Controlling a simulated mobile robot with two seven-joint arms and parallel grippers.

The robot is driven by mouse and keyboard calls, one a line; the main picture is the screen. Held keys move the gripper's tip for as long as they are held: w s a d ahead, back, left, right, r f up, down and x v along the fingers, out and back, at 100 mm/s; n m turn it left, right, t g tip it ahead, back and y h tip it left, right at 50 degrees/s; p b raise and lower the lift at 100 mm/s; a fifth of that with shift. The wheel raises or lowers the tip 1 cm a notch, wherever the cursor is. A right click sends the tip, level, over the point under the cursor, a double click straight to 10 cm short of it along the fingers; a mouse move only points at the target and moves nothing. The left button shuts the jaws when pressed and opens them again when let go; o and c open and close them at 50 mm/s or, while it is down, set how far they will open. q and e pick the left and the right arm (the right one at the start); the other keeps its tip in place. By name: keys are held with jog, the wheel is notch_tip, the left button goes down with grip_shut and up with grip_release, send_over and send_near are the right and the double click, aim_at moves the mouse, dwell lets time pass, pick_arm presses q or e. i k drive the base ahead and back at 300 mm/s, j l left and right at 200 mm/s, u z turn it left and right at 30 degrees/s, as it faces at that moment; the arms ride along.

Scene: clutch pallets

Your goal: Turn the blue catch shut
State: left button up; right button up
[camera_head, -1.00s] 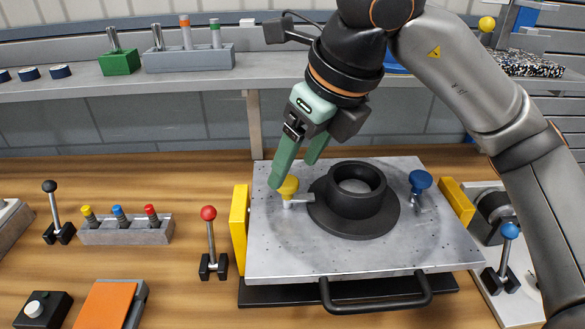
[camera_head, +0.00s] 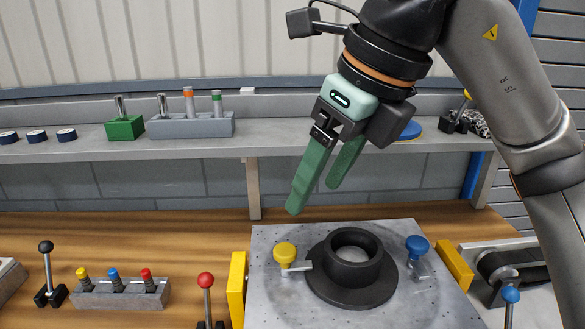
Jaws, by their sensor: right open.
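The blue catch (camera_head: 417,247) has a round blue knob and stands on the right side of the metal plate (camera_head: 270,310). Its small metal arm is partly hidden under the knob. A yellow catch (camera_head: 285,254) stands on the left side, its metal arm pointing right to the flange of the black round part (camera_head: 352,275) in the middle. My right gripper (camera_head: 312,200), with green fingers, is open and empty. It is above the plate's back edge, up and left of the blue catch, and touches nothing. My left gripper is not in view.
Yellow blocks flank the plate on the left (camera_head: 237,289) and right (camera_head: 455,264). A red-knobbed lever (camera_head: 206,294) and a blue-knobbed lever (camera_head: 511,307) stand on either side. A shelf (camera_head: 200,152) with several items runs behind.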

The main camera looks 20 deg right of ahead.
aim_at(417, 245)
jog(key=k, duration=1)
